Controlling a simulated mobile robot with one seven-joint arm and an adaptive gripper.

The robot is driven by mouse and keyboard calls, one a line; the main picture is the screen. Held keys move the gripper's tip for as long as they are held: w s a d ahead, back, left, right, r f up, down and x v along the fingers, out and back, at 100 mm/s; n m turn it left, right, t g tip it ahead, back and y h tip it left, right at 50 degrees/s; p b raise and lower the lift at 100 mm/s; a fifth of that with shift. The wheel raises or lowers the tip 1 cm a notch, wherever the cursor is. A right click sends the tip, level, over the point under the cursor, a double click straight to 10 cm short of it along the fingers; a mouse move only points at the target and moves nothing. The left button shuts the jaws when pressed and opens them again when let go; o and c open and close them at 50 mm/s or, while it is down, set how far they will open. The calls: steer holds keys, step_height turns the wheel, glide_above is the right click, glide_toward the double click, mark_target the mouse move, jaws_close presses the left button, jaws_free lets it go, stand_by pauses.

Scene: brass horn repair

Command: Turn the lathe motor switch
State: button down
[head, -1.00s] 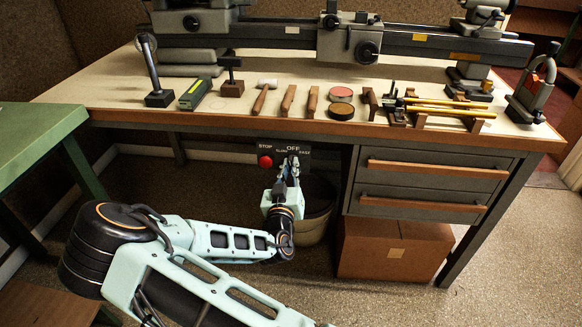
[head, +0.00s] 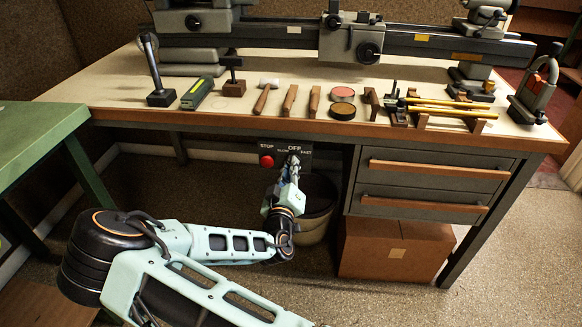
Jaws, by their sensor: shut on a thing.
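The lathe motor switch panel (head: 270,150) is a dark plate under the bench's front edge. It has a red stop button (head: 266,161) at its left and the labels STOP, OFF, SLOW and FAST. My gripper (head: 293,162) is at the right part of this panel, below the OFF label, shut on the switch knob. The knob itself is mostly hidden by my fingers, so its pointing direction cannot be made out. The lathe (head: 290,36) stands on the bench above.
The workbench (head: 240,120) overhangs the panel, with hand tools along its front. Drawers (head: 425,185) are right of my gripper, above a cardboard box (head: 392,250). A bin (head: 318,225) stands behind my wrist. A green table (head: 35,140) is at left.

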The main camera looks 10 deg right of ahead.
steer(key=c, duration=2)
jaws_free()
steer(key=v, duration=1.2)
